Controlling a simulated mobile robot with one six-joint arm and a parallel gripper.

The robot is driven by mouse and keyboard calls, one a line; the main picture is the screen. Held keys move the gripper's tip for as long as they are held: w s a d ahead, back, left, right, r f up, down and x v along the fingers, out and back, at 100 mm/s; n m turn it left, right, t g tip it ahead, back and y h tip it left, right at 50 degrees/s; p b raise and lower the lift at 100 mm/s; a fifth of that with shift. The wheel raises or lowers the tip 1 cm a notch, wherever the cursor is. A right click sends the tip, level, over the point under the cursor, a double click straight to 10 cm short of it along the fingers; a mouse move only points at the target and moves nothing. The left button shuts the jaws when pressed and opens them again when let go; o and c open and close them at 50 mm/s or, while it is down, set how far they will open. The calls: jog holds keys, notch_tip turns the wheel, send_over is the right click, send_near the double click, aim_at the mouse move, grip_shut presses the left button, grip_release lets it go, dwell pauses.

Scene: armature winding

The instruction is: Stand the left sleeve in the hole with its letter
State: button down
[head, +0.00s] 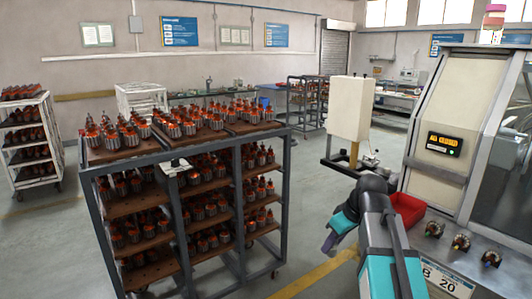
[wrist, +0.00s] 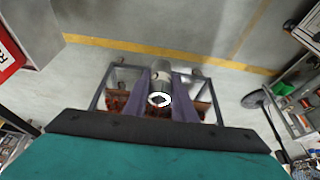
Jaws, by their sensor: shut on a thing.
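My gripper (wrist: 172,97) shows in the wrist view as two purple fingers closed on a grey metal sleeve (wrist: 162,73). A white ring with a dark middle shows at the sleeve's near end; I cannot read a letter on it. In the head view my gripper (head: 338,232) hangs in front of the machine, tilted down, and the sleeve in it cannot be made out. A second grey cylinder (wrist: 197,87) shows just right of the fingers in the wrist view. No lettered hole can be made out in either view.
A dark rack (head: 282,180) loaded with several armatures stands left of my arm.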

jog(key=w+a+m+h, duration=0.1)
jog(key=m, duration=0.1)
jog(key=w+a+m+h, duration=0.1)
jog(key=m, duration=0.2)
jog(key=a+m+t, duration=0.1)
jog(key=m, duration=0.1)
jog(key=shift+w+h, duration=0.4)
jog(key=shift+s+f, duration=0.1)
jog(key=shift+f, duration=0.05)
jog(key=s+f, duration=0.5)
jog(key=f, duration=0.1)
jog(key=shift+f, duration=0.2)
dwell(1.5)
jog(key=shift+d, duration=0.15)
